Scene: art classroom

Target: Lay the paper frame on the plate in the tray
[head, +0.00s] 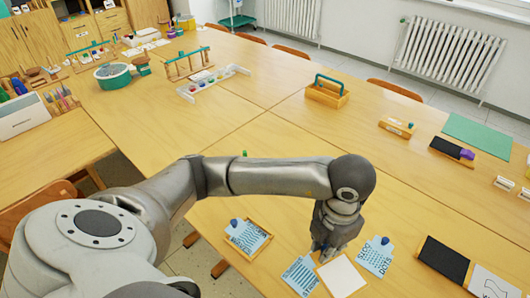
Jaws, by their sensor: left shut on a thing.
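My left gripper (326,248) points down over the near table and is shut, with its fingertips at the top end of a light blue lettered piece (300,276), which I take for the paper frame. The grip point itself is hidden by the fingers. My right gripper is not in view.
A blue lettered piece with a dark blue knob (377,257) lies to the right; a similar one sits in a wooden tray (262,250) to the left. A black panel (443,259) is farther right. The table (300,130) beyond my arm has wide clear room.

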